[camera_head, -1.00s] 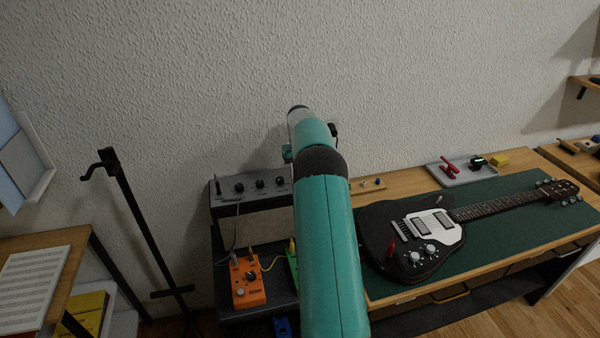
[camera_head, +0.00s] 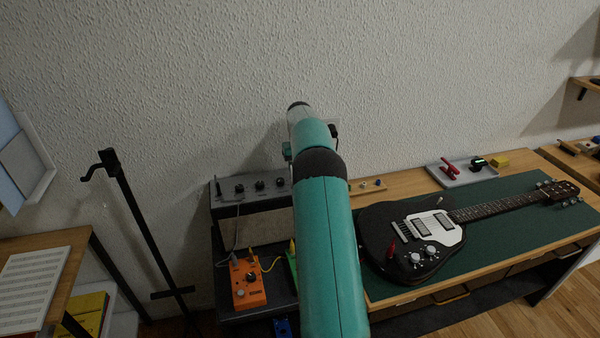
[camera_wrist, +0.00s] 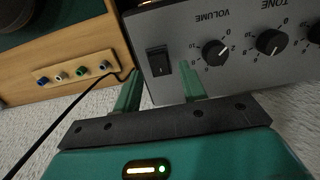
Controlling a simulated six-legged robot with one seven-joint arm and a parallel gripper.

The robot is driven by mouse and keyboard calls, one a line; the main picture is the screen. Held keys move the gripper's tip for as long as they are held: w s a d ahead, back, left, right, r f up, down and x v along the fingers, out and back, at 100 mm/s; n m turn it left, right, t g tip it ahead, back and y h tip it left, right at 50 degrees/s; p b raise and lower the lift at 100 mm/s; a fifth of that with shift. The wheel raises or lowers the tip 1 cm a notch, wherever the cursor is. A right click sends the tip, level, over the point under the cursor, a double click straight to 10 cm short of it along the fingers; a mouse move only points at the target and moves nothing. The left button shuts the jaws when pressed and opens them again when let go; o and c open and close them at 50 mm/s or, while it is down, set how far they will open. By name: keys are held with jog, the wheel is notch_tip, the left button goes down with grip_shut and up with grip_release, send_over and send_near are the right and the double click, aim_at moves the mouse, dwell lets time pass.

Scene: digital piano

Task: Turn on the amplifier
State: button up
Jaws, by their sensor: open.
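The amplifier (camera_head: 250,190) is a dark box with a grey knob panel, left of my arm in the head view. In the wrist view its panel (camera_wrist: 190,50) shows upside down, with VOLUME and TONE knobs. A black rocker power switch (camera_wrist: 158,61) sits beside the VOLUME knob. My gripper (camera_wrist: 159,88) is open and empty, its two green fingers pointing at the panel on either side of the switch. Whether the fingers touch the panel I cannot tell. In the head view my arm hides the gripper and the amplifier's right part.
An orange pedal (camera_head: 247,283) with cables sits in front of the amplifier. A black guitar (camera_head: 408,245) lies on the green mat (camera_head: 505,215) at right. A black stand (camera_head: 143,225) rises at left.

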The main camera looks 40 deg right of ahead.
notch_tip(320, 180, up, 12)
jog(key=shift+r, duration=0.25)
dwell(0.5)
jog(key=a+r+n+t, duration=0.1)
jog(key=a+r+n, duration=0.1)
jog(key=a+r, duration=1.05)
jog(key=s+a+r+n+t+h, duration=0.1)
jog(key=s+a+r, duration=0.15)
jog(key=a, duration=0.55)
jog(key=s+a+r+t, duration=0.15)
jog(key=s+a, duration=0.25)
jog(key=a, duration=0.5)
jog(key=s+a+f+n, duration=0.1)
jog(key=s+a, duration=1)
jog(key=s, duration=0.1)
jog(key=s+a+f+n+t, duration=0.1)
jog(key=s+a+f, duration=0.2)
jog(key=s, duration=0.3)
jog(key=s+a+f+t+y, duration=0.1)
jog(key=s+a+f, duration=0.2)
jog(key=s+f, duration=0.2)
jog(key=shift+s+n, duration=0.35)
jog(key=shift+n, duration=0.05)
jog(key=shift+a, duration=0.1)
